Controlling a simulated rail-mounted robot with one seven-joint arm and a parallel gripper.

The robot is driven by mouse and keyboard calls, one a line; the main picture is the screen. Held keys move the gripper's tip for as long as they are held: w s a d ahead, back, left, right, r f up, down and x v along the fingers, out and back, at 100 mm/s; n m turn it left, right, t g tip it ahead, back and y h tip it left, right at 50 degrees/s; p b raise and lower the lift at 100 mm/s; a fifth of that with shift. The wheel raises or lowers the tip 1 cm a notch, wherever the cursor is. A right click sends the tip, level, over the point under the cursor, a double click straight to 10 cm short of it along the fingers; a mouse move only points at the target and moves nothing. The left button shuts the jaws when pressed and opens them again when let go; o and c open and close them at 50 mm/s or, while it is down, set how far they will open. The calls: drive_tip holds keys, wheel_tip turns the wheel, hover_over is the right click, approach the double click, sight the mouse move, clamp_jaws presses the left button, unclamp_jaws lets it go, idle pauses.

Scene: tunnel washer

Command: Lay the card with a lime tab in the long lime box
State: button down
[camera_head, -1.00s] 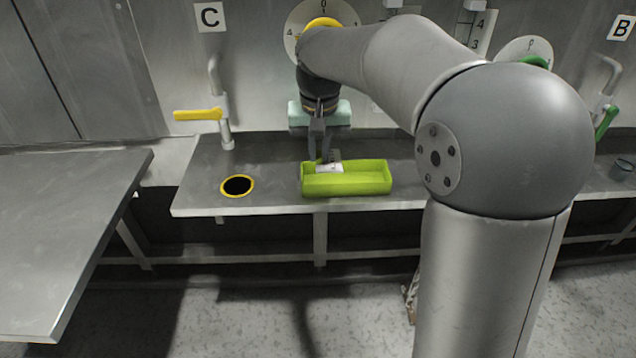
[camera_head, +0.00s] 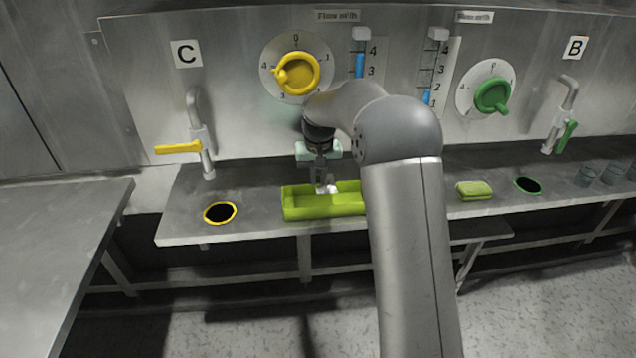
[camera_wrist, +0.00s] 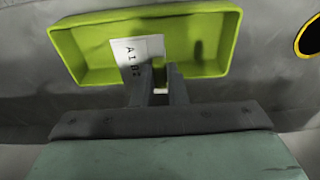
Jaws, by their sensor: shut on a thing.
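The long lime box (camera_head: 300,208) sits on the steel shelf near its front edge; its open top also shows in the wrist view (camera_wrist: 78,45). My gripper (camera_head: 323,184) points down at the box. In the wrist view my gripper (camera_wrist: 161,75) is shut on a white card (camera_wrist: 130,58) with dark lettering. The card appears over the inside of the box, towards its left part in the wrist view. I cannot tell whether the card touches the box floor. The fingers hide one end of the card, and its tab is not clear.
A yellow-rimmed hole (camera_head: 220,213) lies left of the box. A yellow tap handle (camera_head: 178,147) stands behind it. A green sponge-like block (camera_head: 474,190) and a green-rimmed hole (camera_head: 528,185) lie to the right. Yellow (camera_head: 297,73) and green (camera_head: 492,96) knobs are on the back wall.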

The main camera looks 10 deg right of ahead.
sight(318, 181)
wheel_tip(318, 181, down, 3)
drive_tip(key=shift+f+b, duration=0.3)
drive_tip(key=shift+f, duration=0.35)
drive_tip(key=c, duration=1.5)
unclamp_jaws()
drive_tip(key=shift+o, duration=0.2)
drive_tip(key=shift+r, duration=0.2)
drive_tip(key=shift+r+p, duration=0.35)
drive_tip(key=shift+p, duration=0.05)
wheel_tip(318, 181, up, 12)
drive_tip(key=s+b, duration=0.1)
drive_tip(key=s, duration=1.8)
drive_tip(key=s+f, duration=0.3)
drive_tip(key=s, duration=0.7)
drive_tip(key=s+f, duration=0.3)
drive_tip(key=s, duration=0.7)
drive_tip(key=shift+s+d+f+n+g, duration=0.3)
drive_tip(key=shift+s+d+n+g, duration=0.05)
drive_tip(key=shift+d+n+g, duration=0.1)
